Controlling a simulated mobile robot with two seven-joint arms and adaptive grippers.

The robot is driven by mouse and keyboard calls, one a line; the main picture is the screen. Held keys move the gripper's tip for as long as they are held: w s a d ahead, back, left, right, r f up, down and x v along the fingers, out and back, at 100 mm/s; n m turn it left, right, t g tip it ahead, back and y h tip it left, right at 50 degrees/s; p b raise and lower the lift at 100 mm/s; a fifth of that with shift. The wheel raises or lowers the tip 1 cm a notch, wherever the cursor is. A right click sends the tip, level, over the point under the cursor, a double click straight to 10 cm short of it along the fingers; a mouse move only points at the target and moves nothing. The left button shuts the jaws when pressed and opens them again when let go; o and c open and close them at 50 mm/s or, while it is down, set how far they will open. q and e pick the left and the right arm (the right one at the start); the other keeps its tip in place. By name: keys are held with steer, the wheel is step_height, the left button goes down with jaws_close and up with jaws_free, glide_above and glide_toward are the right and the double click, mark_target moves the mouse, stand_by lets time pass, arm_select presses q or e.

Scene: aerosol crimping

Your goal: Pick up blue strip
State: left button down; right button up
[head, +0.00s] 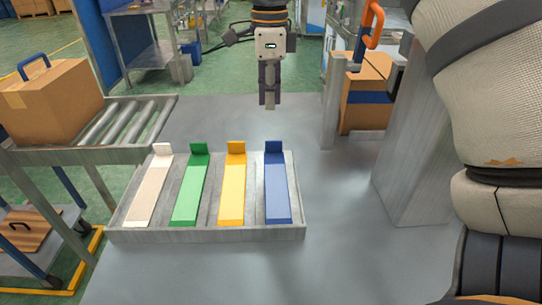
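The blue strip (276,191) lies in the rightmost slot of a grey tray (205,235), with its raised tab at the far end. My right gripper (269,104) points down beyond the far end of the tray, roughly in line with the blue strip in the picture. It is apart from the strip, and nothing shows held in it. Its fingers appear close together, but the angle does not show whether they are open or shut. My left gripper is not in view.
White (150,192), green (190,190) and yellow (233,190) strips lie left of the blue one. A roller conveyor (122,123) with a cardboard box (52,103) stands left. A grey post (408,165) stands right. The table (335,215) is clear right of the tray.

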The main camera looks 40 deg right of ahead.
mark_target(274, 141)
steer(key=f, duration=0.7)
steer(key=s+f, duration=0.1)
steer(key=f, duration=0.3)
steer(key=shift+d, duration=0.15)
steer(key=shift+f, duration=0.35)
jaws_close()
steer(key=shift+r, duration=0.15)
